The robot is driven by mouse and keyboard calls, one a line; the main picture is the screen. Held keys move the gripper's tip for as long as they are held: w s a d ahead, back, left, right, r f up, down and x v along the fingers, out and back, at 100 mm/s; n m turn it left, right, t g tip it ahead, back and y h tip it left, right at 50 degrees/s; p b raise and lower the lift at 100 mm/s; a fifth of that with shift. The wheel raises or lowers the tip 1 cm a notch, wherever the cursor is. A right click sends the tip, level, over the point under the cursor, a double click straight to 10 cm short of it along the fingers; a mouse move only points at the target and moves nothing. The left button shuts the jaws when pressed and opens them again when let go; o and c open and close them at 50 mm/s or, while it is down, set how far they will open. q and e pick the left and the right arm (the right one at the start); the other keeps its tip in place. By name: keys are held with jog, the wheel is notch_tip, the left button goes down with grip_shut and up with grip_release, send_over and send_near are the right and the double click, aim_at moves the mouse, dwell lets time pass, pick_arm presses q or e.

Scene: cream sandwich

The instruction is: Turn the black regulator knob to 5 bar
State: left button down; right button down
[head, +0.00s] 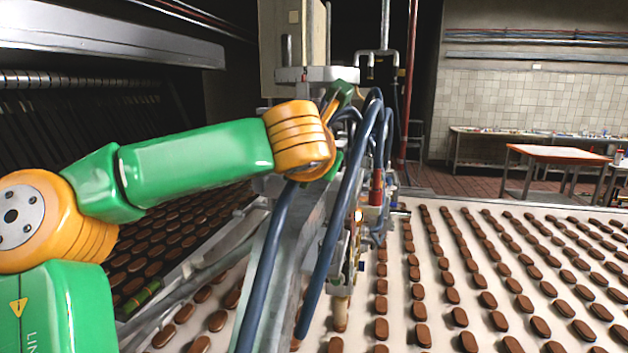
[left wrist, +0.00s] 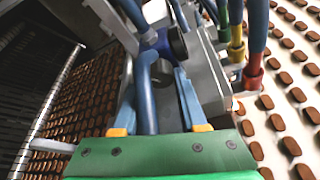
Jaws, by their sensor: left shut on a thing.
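My left gripper (left wrist: 155,76) has two blue fingers with orange bases. A dark round knob (left wrist: 162,71), which looks like the black regulator knob, sits between the fingertips, and the fingers are shut on it. A second dark round end (left wrist: 178,43) shows just beyond, on a blue fitting (left wrist: 153,40). No scale or pressure reading can be read. In the head view my left arm reaches in from the left to the machine column, and its fingers and the knob are hidden behind the wrist and blue hoses (head: 343,215). My right gripper is not in view.
Thick blue hoses hang close around the wrist, and one passes between my fingers in the wrist view. Hoses with green, yellow and red collars (left wrist: 253,72) stand to the right. A pale conveyor (head: 400,335) with rows of brown biscuits runs below. An orange-topped table (head: 560,153) stands far right.

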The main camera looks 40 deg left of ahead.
pick_arm(q)
jog(key=shift+f+m, duration=0.1)
jog(key=shift+m, duration=0.2)
jog(key=shift+y, duration=0.3)
jog(key=shift+c, duration=2.2)
grip_release()
jog(key=shift+s+d, duration=0.1)
jog(key=b+v, duration=0.2)
jog(key=v, duration=0.5)
jog(key=shift+d+r, duration=0.1)
jog(key=shift+r, duration=0.1)
